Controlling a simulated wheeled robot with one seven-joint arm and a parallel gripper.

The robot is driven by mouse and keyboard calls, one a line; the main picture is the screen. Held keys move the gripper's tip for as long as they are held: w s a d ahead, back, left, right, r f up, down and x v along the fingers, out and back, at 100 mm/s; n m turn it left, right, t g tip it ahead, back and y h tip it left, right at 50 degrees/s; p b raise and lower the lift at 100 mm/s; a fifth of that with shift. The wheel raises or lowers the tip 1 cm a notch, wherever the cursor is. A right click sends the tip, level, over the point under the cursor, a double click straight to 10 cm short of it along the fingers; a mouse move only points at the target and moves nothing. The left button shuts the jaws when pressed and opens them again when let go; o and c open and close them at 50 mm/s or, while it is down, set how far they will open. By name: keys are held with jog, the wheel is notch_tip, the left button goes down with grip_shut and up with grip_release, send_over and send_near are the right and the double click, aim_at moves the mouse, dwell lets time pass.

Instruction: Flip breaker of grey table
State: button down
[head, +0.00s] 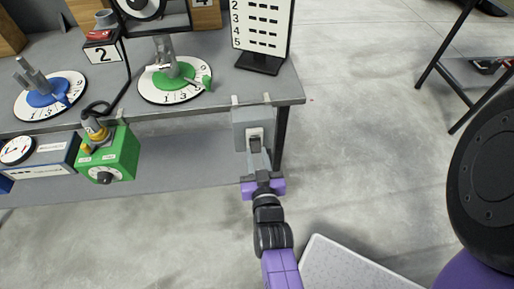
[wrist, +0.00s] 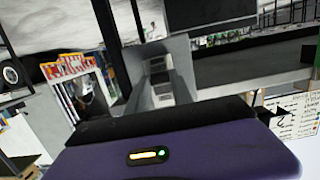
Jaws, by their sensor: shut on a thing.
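The grey table (head: 215,75) has a grey breaker box (head: 241,127) hung on its front edge, near the right corner. A dark switch shows on the box's front face. My gripper (head: 256,147) reaches up from below, its fingertips at the switch and shut on it. The fingers partly hide the switch, so its exact position is unclear. In the wrist view the grey box (wrist: 180,52) stands just beyond my purple gripper body.
Numbered dials with blue (head: 42,98) and green (head: 173,76) centres lie on the table. A green box (head: 115,155) hangs at the front edge, left of the breaker. A numbered board (head: 262,25) stands above. Open floor lies right, before a black-legged table (head: 448,55).

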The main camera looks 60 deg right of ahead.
aim_at(255, 145)
jog(key=shift+r+g+y+p, duration=0.9)
jog(key=shift+r+y+p, duration=0.35)
jog(key=shift+p, duration=2.95)
jog(key=r+g+y+p, duration=0.1)
jog(key=p, duration=0.5)
jog(key=shift+d+y, duration=0.15)
jog(key=shift+y, duration=0.2)
jog(key=g+p, duration=0.1)
jog(key=p, duration=0.1)
jog(key=y+p, duration=0.1)
jog(key=p, duration=0.1)
jog(key=shift+w+d+r+g+y+p, duration=0.15)
jog(key=shift+r+g+y+p, duration=0.15)
jog(key=shift+g+p, duration=0.1)
jog(key=shift+w+d+r+g+y+p, duration=0.15)
jog(key=shift+g+y+p, duration=0.35)
jog(key=shift+y+p, duration=0.3)
jog(key=c, duration=1.1)
grip_release()
